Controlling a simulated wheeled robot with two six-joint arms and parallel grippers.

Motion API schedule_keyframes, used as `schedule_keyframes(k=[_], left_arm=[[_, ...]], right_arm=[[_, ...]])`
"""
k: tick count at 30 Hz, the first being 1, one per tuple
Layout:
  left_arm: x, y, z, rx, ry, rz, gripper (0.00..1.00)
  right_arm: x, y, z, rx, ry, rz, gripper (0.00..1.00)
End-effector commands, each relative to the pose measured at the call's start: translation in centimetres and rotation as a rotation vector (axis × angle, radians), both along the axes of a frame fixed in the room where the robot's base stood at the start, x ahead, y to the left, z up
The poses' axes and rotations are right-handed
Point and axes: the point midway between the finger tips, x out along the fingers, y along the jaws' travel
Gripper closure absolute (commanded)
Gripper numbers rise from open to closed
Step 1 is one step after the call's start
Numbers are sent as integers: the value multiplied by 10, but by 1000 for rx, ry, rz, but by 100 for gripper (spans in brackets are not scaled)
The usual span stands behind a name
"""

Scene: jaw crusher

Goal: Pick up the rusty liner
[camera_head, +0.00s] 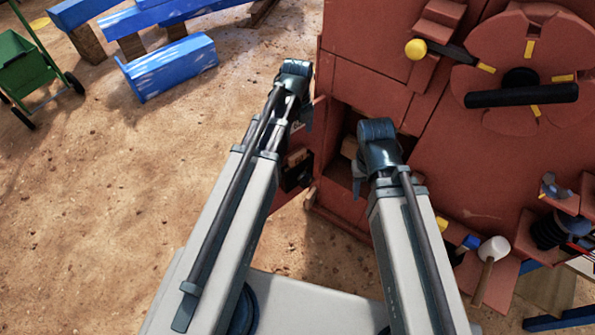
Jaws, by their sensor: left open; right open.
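I cannot pick out the rusty liner for certain. A brownish piece (349,147) shows in a dark opening low in the red crusher (345,208), partly hidden by my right arm. My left gripper (304,120) is open at the crusher's left edge, beside a small open door, and mostly hidden behind its own wrist. My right gripper (358,182) is open in front of the opening, pointing down. I see nothing held in either gripper.
A round red wheel with a black handle (522,95) and a yellow-knobbed lever (416,49) are on the crusher. A white-headed mallet (493,249) and a brush (468,243) sit at lower right. Blue beams (171,69) and a green cart (22,66) stand upper left. Sandy ground at left is clear.

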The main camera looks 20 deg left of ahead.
Motion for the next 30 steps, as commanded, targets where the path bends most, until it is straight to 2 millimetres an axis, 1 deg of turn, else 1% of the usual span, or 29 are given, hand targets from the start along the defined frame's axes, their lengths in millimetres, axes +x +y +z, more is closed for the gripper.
schedule_keyframes(k=[1, 9, 12, 17, 20, 23, 30], left_arm=[[0, 0, -16, 0, 0, 0, 0], [0, 0, -51, 0, 0, 0, 0], [0, 0, -56, 0, 0, 0, 0], [0, 0, -55, 0, 0, 1, 0], [-1, 0, -58, 0, 0, 1, 0], [-2, 0, -66, 0, 0, 0, 0], [-5, -1, -96, 0, 0, 1, 0]], right_arm=[[0, 0, -16, 0, 0, 0, 50], [0, 0, -52, 0, 0, 0, 50], [0, 0, -56, 0, 0, 0, 50], [0, 0, -55, 0, 0, 0, 50], [0, 0, -58, 0, 0, 1, 50], [0, 0, -66, 0, 0, 1, 50], [0, 0, -95, 0, 0, 1, 50]])
